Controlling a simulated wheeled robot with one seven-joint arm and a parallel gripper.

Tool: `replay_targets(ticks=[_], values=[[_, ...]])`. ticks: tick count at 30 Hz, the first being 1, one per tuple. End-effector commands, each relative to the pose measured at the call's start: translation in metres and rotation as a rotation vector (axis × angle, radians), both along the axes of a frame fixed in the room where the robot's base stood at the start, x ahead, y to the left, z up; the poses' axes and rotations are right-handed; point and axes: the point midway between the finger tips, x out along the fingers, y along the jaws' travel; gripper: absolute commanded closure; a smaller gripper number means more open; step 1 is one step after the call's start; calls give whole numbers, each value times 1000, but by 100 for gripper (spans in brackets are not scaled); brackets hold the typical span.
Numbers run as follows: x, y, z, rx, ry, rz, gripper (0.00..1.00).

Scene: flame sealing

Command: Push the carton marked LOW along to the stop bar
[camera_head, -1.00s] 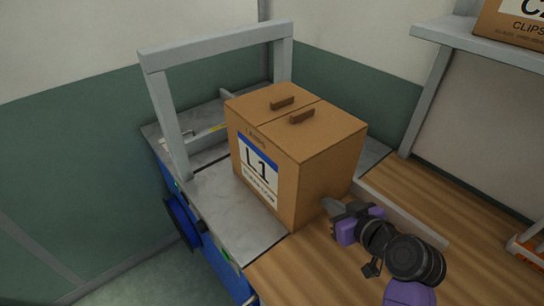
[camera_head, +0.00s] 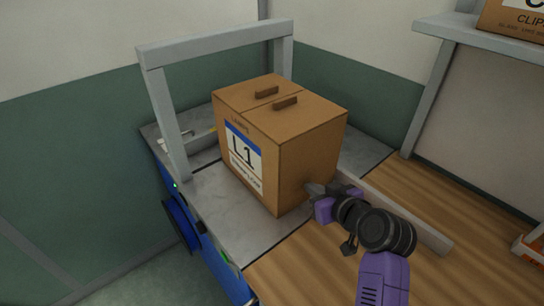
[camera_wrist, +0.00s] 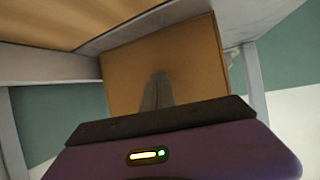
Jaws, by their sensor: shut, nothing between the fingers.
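A brown carton (camera_head: 270,150) stands upright on a grey metal plate (camera_head: 260,235). Its label reads L1, and the smaller print is too small to read surely. My gripper (camera_head: 314,189) is shut and empty, its tips at the carton's near right face, seemingly touching it low down. In the wrist view the closed fingers (camera_wrist: 157,90) point at the plain carton face (camera_wrist: 195,65). A low grey bar (camera_head: 201,143) lies under the grey arch beyond the carton, partly hidden; I cannot tell surely whether it is the stop bar.
The grey arch (camera_head: 215,45) stands over the blue machine (camera_head: 206,252) beyond the carton. A grey rail (camera_head: 405,213) runs along the wooden bench (camera_head: 460,240) to the right. A shelf (camera_head: 490,52) at upper right holds another carton (camera_head: 512,24). Bare plate shows before the arch.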

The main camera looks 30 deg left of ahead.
Motion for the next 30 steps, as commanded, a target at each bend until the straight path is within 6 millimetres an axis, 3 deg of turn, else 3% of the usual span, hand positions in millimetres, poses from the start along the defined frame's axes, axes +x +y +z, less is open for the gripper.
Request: replay_targets(ticks=[30], values=[[24,61,-1,0,-2,2,100]])
